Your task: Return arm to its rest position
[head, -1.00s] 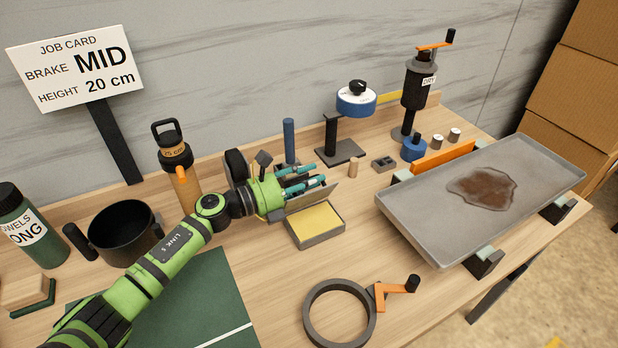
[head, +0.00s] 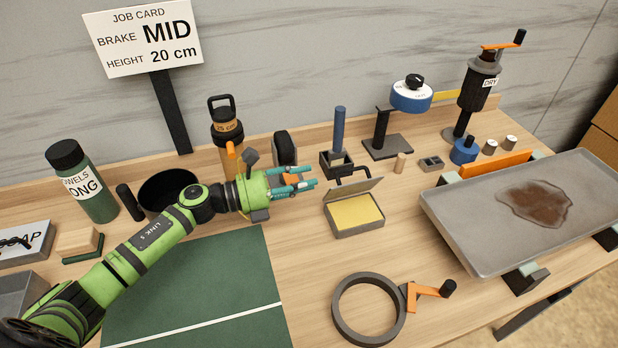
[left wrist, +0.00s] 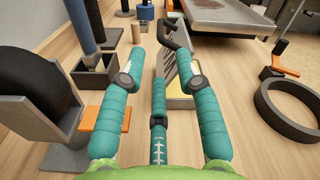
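My left arm is green with dark joint bands and reaches in from the lower left of the head view. My left gripper (head: 306,179) has teal fingers and hangs above the bench, left of the open box with a yellow pad (head: 356,212). In the left wrist view the left gripper (left wrist: 160,58) shows its fingers spread apart with nothing held between them. Part of the box is hidden behind the fingers there. My right arm and gripper are not in view.
A black pot (head: 158,192), an orange bottle (head: 228,128) and a dark roller (head: 284,148) stand close behind my left arm. A green mat (head: 190,290) lies below it. A stained metal tray (head: 455,225) is at right, with a grey ring (head: 340,312) in front.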

